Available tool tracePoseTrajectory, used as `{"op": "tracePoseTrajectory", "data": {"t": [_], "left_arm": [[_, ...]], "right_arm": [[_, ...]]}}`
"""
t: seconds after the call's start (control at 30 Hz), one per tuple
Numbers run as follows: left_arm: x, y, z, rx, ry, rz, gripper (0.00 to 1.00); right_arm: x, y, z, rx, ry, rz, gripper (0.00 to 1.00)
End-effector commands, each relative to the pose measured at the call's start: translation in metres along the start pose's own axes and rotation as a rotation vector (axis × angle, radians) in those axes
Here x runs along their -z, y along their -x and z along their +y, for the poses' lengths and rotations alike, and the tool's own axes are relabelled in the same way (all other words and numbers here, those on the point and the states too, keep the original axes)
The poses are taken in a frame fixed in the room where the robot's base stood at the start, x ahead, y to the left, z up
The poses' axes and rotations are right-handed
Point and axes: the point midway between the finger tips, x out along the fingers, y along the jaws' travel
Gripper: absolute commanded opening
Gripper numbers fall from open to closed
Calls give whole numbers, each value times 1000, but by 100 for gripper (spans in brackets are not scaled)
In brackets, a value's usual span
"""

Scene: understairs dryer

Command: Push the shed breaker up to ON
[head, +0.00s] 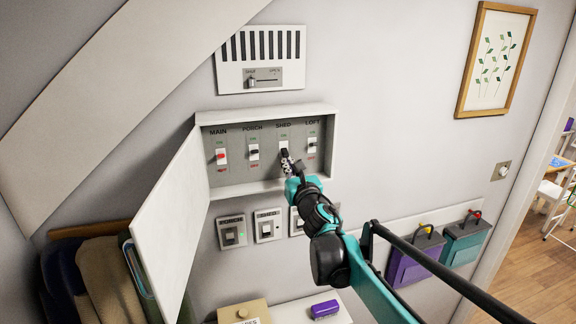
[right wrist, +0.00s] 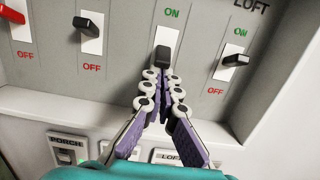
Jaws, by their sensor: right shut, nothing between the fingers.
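The shed breaker (head: 284,151) is the third switch from the left in the open wall panel (head: 231,190), under the label SHED. It has a black lever on a white plate. In the right wrist view the shed lever (right wrist: 163,54) sits low on its plate, with bare plate and the green ON above it. Its OFF label is hidden by my fingers. My right gripper (head: 291,166) is shut and empty. In the wrist view its fingertips (right wrist: 162,76) are just below the lever; I cannot tell whether they touch it. My left gripper is not in view.
The red main breaker (head: 221,156) and porch breaker (head: 253,150) are left of it, the loft breaker (head: 312,146) right. The panel door (head: 172,220) hangs open at left. A vent (head: 262,60) is above; wall switches (head: 231,232) are below.

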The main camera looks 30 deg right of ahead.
Motion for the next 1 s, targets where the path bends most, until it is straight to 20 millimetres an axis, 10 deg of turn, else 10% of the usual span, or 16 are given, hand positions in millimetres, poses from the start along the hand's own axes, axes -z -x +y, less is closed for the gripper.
{"op": "tracePoseTrajectory", "data": {"t": [1.0], "left_arm": [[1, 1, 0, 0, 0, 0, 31]], "right_arm": [[-19, 6, 0, 0, 0, 0, 0]]}}
